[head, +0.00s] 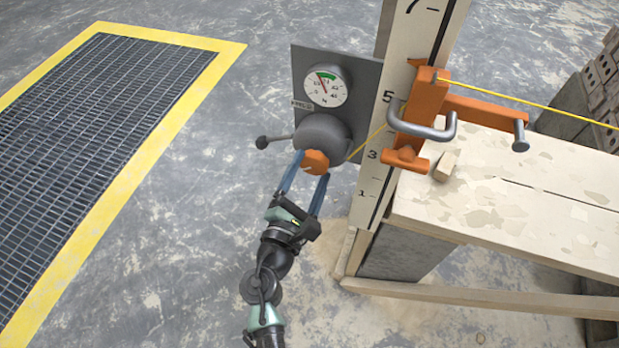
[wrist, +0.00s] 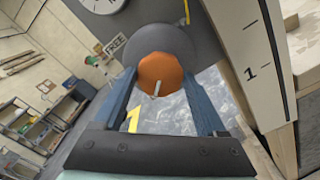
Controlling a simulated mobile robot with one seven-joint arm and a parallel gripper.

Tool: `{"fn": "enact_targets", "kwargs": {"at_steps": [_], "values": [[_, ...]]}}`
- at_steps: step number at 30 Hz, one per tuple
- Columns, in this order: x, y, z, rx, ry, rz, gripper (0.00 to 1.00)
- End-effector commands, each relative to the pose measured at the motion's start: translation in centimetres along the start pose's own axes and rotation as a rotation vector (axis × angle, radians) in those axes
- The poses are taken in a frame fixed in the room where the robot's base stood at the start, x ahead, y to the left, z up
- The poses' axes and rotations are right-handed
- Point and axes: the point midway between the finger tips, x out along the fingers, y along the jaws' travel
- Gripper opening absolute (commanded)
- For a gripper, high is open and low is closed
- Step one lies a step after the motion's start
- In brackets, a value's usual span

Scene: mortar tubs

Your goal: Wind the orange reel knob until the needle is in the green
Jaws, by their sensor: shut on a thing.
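The orange reel knob (head: 314,162) sits on the front of a grey reel drum (head: 322,133) on a grey backing plate (head: 365,75). My gripper (head: 315,168) is shut on the knob, with one blue finger on each side. In the wrist view the knob (wrist: 161,74) shows between the fingers, with a pale mark on its face. The round dial (head: 326,86) is above the drum. Its red needle points up and slightly left, at or near the left end of the green band (head: 326,76); the exact overlap is too small to tell. The wrist view cuts off the dial.
A yellow line (head: 367,142) runs from the drum to a numbered post (head: 370,170) with an orange clamp (head: 425,105). A bench (head: 540,215) with a small wooden block (head: 445,166) stands right. A grey lever with a ball end (head: 262,142) sticks out left. Open floor lies left, beside a yellow-edged grate (head: 215,43).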

Motion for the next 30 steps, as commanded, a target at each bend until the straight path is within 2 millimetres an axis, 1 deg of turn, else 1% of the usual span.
{"fn": "enact_targets", "kwargs": {"at_steps": [1, 6, 15, 21, 30], "values": [[-0.02, -0.31, -0.34, 0.046, -0.001, 0.001, 0.18], [-0.01, -0.33, -0.29, 0.194, -0.001, 0.001, 0.18], [-0.03, -0.25, -0.21, 0.393, -0.001, 0.0, 0.18], [-0.04, -0.19, -0.17, 0.466, -0.001, -0.001, 0.18], [-0.04, -0.1, -0.07, 0.499, -0.001, -0.001, 0.18]]}}
